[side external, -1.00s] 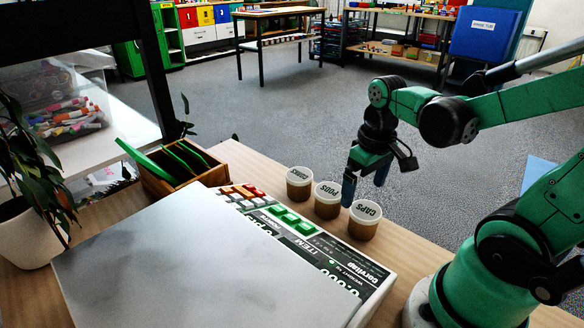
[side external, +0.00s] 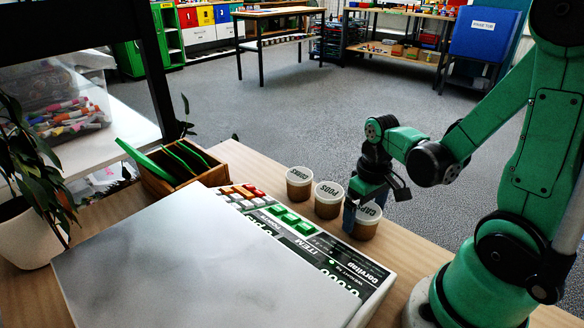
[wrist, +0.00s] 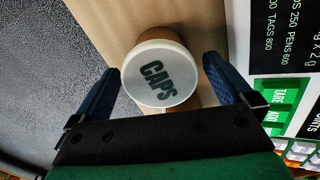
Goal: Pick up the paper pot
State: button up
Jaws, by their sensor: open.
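The small brown paper-like pot (side external: 366,231) with a white lid marked CAPS stands upright on the wooden table, nearest my arm. In the wrist view its lid (wrist: 160,72) shows between my two blue fingers. My gripper (side external: 363,208) is open and empty, with one finger in front of the pot's left edge in the side view. In the wrist view my gripper (wrist: 163,86) has a finger on either side of the pot, with visible gaps. Its far finger is mostly hidden in the side view.
Two similar lidded pots, PODS (side external: 327,206) and another (side external: 299,188), stand in a row to the left. A scale with a keypad (side external: 285,222) and grey plate lies close in front. A wooden box (side external: 168,183) and a plant (side external: 30,235) stand further left.

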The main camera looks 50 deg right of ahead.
jog(key=shift+c, duration=0.2)
jog(key=c, duration=1.2)
jog(key=shift+r, duration=0.15)
